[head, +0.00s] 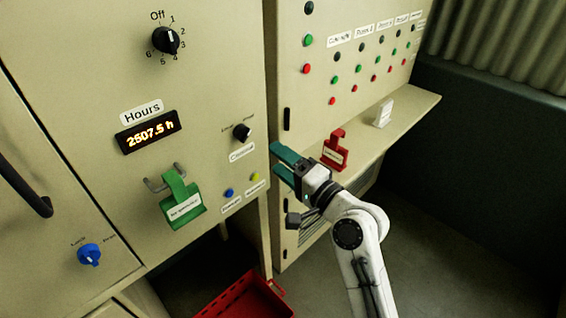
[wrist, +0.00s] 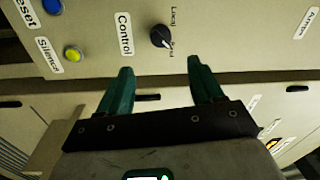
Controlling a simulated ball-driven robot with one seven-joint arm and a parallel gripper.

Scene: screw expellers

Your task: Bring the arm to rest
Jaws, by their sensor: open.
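My gripper (head: 281,163) is at the end of my white arm, in front of the beige control cabinet (head: 215,60) in the head view. Its two teal fingers are apart with nothing between them. In the wrist view the open fingers (wrist: 160,88) point toward the panel, just below the black Control knob (wrist: 160,36). The knob also shows in the head view (head: 241,132), up and left of the fingertips. I cannot tell whether a finger touches the panel.
A green tag (head: 181,196) hangs on a handle left of my gripper. A red crate (head: 246,298) sits below. Dark floor (head: 450,220) at right is clear.

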